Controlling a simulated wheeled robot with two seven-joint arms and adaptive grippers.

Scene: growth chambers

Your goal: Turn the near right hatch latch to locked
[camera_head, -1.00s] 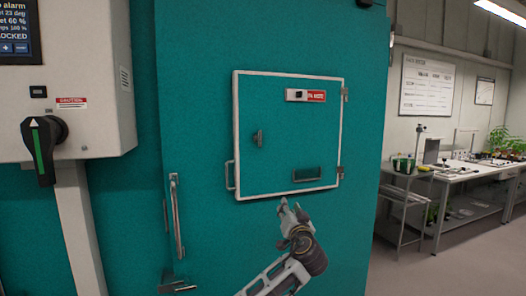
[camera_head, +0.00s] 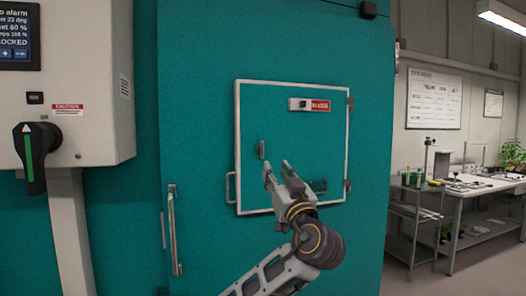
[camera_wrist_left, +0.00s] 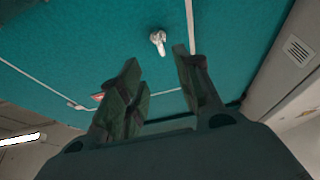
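The hatch (camera_head: 320,125) is a teal panel with a white frame on the big teal door. Its latch (camera_head: 262,149) is a small grey handle near the hatch's left side, pointing roughly up and down. The latch also shows in the left wrist view (camera_wrist_left: 158,41), beyond the gap between the fingers. My left gripper (camera_head: 277,168) is open and empty, just below and right of the latch in the head view and apart from it. It also shows in the left wrist view (camera_wrist_left: 160,75). My right gripper is not in view.
A white-and-red slider label (camera_head: 309,104) sits at the hatch top. A grey pull handle (camera_head: 230,187) is on its left edge. A long door handle (camera_head: 174,230) stands lower left. A control box (camera_head: 75,80) with a black switch is at left; a bench (camera_head: 470,187) stands far right.

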